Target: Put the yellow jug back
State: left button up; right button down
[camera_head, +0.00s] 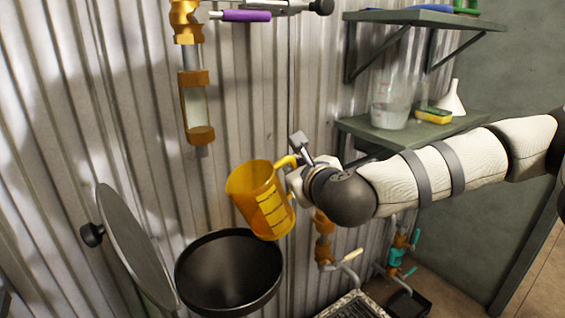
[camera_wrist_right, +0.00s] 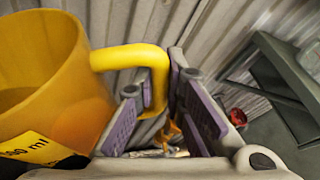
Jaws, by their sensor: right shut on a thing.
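The yellow jug (camera_head: 259,198) is held in the air by its handle, tilted a little, above and slightly right of the open black round vessel (camera_head: 229,272). My right gripper (camera_head: 298,160) is shut on the jug's handle. In the right wrist view the handle (camera_wrist_right: 135,57) passes between the purple-padded fingers of my right gripper (camera_wrist_right: 165,100), and the jug's body (camera_wrist_right: 50,80) with its measure label fills the left side. My left gripper is not in view.
The vessel's round lid (camera_head: 135,245) stands open at left. A brass fitting with a sight glass (camera_head: 195,105) hangs above. The lower wall shelf (camera_head: 415,130) carries a clear jug (camera_head: 391,103), a yellow sponge (camera_head: 434,115) and a white funnel (camera_head: 453,98). Valves (camera_head: 325,255) stand below my right arm.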

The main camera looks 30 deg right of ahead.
jog(key=shift+s+a+r+m+g+y, duration=0.1)
jog(key=shift+a+r+m+g+y, duration=0.2)
jog(key=shift+r+m+y, duration=0.4)
jog(key=shift+a+f+m, duration=0.15)
jog(key=shift+f+m, duration=0.1)
jog(key=shift+m, duration=0.25)
jog(key=shift+a+f+y, duration=0.15)
jog(key=shift+f+y, duration=0.1)
jog(key=shift+y, duration=0.05)
